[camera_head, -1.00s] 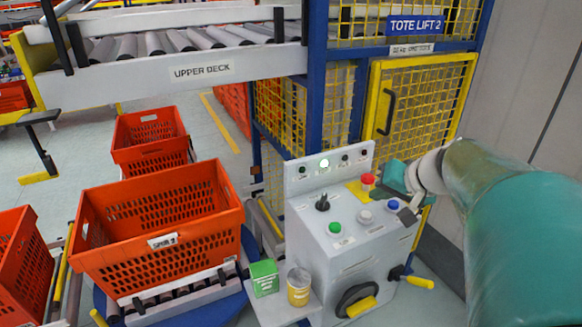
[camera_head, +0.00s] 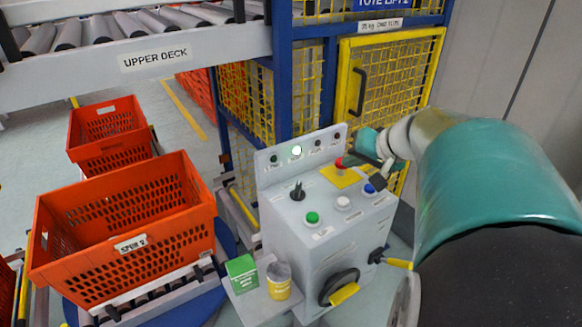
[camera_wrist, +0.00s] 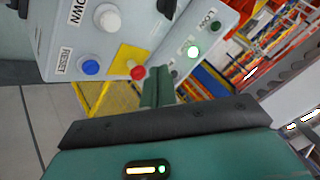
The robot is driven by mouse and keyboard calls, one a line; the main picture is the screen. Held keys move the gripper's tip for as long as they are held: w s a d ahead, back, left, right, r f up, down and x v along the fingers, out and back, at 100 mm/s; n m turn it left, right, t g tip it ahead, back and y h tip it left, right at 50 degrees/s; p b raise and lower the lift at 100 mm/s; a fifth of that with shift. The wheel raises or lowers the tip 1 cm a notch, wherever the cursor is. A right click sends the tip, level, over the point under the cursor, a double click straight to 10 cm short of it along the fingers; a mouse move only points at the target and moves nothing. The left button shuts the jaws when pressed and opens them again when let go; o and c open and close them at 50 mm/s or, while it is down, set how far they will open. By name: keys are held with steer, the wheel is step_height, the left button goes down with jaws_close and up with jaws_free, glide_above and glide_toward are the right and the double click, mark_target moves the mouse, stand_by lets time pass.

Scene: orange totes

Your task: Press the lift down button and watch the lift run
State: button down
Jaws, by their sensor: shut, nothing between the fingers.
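The grey control panel (camera_head: 325,245) stands at the centre right of the head view. Its white button (camera_head: 343,203) sits between a green button (camera_head: 312,217) and a blue button (camera_head: 370,188). In the wrist view the white button (camera_wrist: 107,18) is beside a label reading DOWN, and the blue button (camera_wrist: 91,67) beside RESET. My gripper (camera_head: 366,141) is shut and empty, above the panel's back right, near the red mushroom button (camera_head: 342,163). In the wrist view its fingers (camera_wrist: 158,84) are together, apart from the white button. One panel lamp (camera_head: 296,150) is lit.
The caged lift with a yellow mesh door (camera_head: 390,85) stands behind the panel. An orange tote (camera_head: 125,240) sits on rollers at the left. A green box (camera_head: 242,273) and a yellow can (camera_head: 279,281) stand on a shelf beside the panel. A black handwheel (camera_head: 339,287) is on its front.

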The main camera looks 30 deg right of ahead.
mark_target(346, 203)
steer(key=shift+f, duration=4.45)
steer(key=shift+f, duration=0.1)
steer(key=shift+f, duration=0.3)
